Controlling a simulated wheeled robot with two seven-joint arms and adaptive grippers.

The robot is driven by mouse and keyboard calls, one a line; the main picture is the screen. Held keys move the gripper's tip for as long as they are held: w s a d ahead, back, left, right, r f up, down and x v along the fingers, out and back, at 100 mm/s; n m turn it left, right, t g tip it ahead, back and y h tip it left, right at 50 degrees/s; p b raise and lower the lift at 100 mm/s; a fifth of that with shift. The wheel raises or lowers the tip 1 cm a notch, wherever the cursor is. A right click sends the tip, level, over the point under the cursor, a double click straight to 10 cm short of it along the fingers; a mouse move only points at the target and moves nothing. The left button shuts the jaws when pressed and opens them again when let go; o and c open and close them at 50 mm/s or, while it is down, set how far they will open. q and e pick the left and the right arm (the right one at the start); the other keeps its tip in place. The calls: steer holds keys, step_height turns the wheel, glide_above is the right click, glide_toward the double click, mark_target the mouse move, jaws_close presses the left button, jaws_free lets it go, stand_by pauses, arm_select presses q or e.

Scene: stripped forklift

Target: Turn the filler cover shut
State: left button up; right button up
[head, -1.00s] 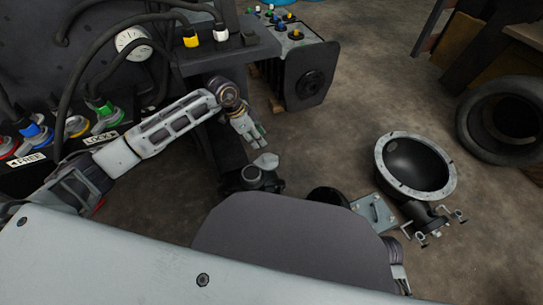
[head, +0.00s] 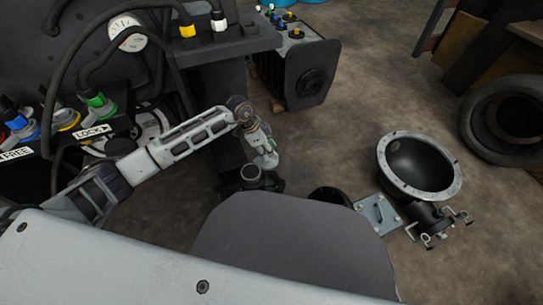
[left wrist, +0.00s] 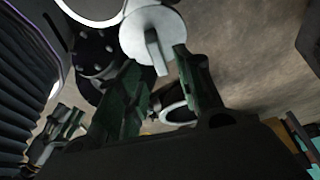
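The filler cover (left wrist: 153,35) shows in the left wrist view as a pale grey disc with a straight raised grip bar. In the head view my left gripper largely hides it. A dark round filler neck (head: 250,180) stands just below and left of the gripper there. My left gripper (head: 268,161) reaches in from the left above the neck. In the left wrist view its two dark green-lined fingers (left wrist: 160,75) are apart, with the cover's bar at the gap between their tips. I cannot tell whether they touch it. My right gripper is not in view.
A panel with coloured connectors (head: 95,103) and hoses stands at the left, under a white gauge (head: 127,33). A black finned box (head: 310,80) stands behind the gripper. A black bowl (head: 415,165) and a tyre (head: 510,120) lie right.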

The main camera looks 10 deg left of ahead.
arm_select(q)
steer(key=shift+b+x, duration=0.6)
steer(key=shift+x, duration=1.2)
steer(key=shift+c, duration=0.4)
jaws_close()
